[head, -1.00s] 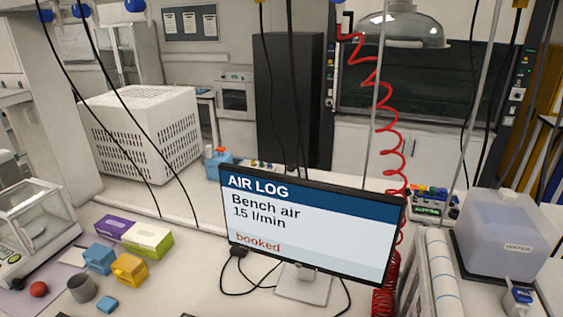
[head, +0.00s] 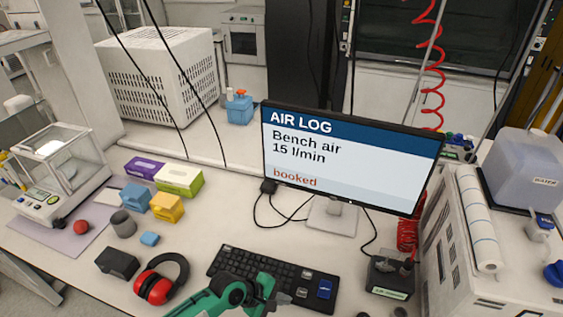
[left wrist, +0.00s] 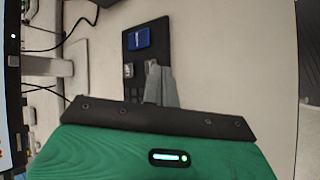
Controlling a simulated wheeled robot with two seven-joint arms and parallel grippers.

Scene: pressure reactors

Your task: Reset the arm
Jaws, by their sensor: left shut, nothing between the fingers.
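My left gripper (head: 277,297) is at the bottom middle of the head view, at the end of my green arm, over the front part of the black keyboard (head: 262,271). In the left wrist view the gripper's grey fingers (left wrist: 160,84) are together with nothing between them. They overlap the keyboard (left wrist: 146,62) in that view, and part of it is hidden; I cannot tell the height between them. My right gripper is not in view.
The monitor (head: 345,160) stands behind the keyboard. Red ear defenders (head: 153,289) and a black box (head: 117,263) lie to the left. A black labelled box (head: 390,276) stands to the right, beside a white cabinet (head: 462,262). Bench between the monitor and small boxes is mostly clear.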

